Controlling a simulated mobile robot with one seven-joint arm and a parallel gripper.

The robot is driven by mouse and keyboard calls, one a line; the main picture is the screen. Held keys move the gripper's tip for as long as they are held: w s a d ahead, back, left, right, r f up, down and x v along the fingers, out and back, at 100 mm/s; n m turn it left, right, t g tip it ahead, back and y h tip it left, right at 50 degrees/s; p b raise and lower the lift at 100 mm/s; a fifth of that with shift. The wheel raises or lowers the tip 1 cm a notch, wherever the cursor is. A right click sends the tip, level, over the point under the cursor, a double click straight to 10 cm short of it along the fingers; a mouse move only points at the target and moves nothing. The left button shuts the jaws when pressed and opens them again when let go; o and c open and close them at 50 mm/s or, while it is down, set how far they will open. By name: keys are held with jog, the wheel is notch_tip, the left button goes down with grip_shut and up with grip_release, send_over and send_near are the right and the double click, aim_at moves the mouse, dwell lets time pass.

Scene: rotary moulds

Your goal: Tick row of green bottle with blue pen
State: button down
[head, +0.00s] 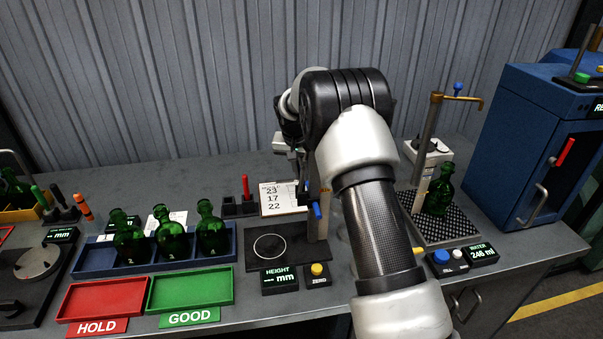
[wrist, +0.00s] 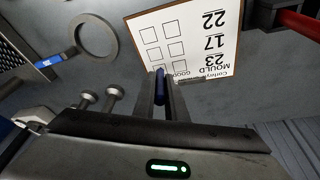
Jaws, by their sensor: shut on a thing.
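My gripper (wrist: 160,98) is shut on a blue pen (wrist: 160,84), which points at the lower edge of the card in the wrist view. The mould card (wrist: 200,35) appears upside down there, with rows 22, 17 and 23 and small boxes; the boxes I can see look empty. Whether the pen touches the card is unclear. In the head view the card (head: 281,202) lies at mid-bench, partly hidden by my arm. A green bottle (head: 439,192) stands under the water tap. Three more green bottles stand in a blue rack (head: 100,262); mould marks are unreadable at this size.
The height gauge (head: 284,245) stands just in front of the card. A red pen (head: 245,186) stands in a dark holder left of it. HOLD tray (head: 100,298) and GOOD tray (head: 190,290) are empty. A blue cabinet (head: 530,140) closes the right side.

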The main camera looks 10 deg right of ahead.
jog(key=shift+w+d, duration=0.35)
jog(key=shift+w, duration=0.2)
dwell(1.1)
jog(key=shift+r+p, duration=1.85)
jog(key=shift+r, duration=1.15)
